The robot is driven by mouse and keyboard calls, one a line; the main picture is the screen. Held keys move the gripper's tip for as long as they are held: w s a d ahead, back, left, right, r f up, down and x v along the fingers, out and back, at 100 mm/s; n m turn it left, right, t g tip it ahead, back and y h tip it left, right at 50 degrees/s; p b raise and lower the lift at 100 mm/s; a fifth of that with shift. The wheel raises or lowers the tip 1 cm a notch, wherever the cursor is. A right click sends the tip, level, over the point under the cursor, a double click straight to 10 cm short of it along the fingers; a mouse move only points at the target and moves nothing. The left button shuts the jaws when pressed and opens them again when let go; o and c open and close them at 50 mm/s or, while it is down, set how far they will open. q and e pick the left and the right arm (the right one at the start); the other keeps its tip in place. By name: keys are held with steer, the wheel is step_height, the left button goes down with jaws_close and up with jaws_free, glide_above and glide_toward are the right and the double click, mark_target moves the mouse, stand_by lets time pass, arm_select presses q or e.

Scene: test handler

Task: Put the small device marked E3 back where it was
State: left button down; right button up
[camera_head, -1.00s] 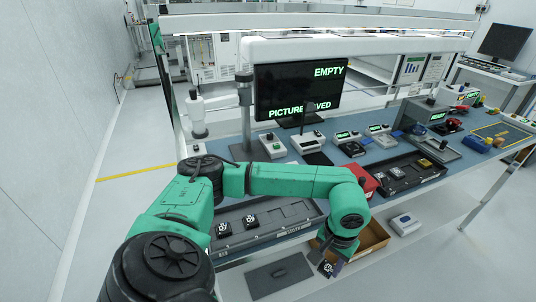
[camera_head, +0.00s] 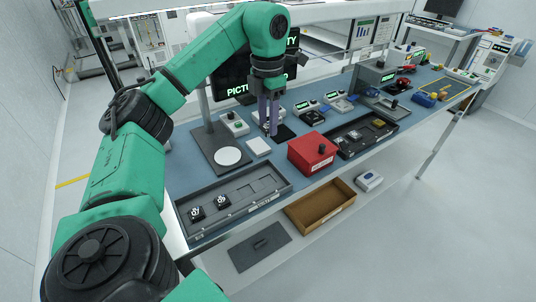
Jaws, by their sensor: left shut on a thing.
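My left gripper (camera_head: 270,130) points down over the back part of the blue bench, in front of the monitor. It is shut on a small dark device, mostly hidden between the fingers; its mark cannot be read here. A black tray (camera_head: 262,205) lies at the bench's front left. It holds two small black devices with white marks, one at its left end (camera_head: 196,215) and one beside it (camera_head: 222,202); their marks are too small to read surely. The tray's right part shows empty recesses. My right gripper is not in view.
A dark pad (camera_head: 284,133) lies beside the gripper. A red box (camera_head: 312,152) stands right, before a second black tray (camera_head: 398,125). A brown open box (camera_head: 319,205) is below.

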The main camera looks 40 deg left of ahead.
arm_select(q)
steer(key=b, duration=0.7)
glide_toward(267, 181)
step_height(267, 181, down, 6)
steer(key=shift+f+p, duration=0.1)
steer(key=shift+p, duration=0.35)
steer(key=shift+f, duration=0.1)
steer(key=shift+c, duration=2.1)
jaws_free()
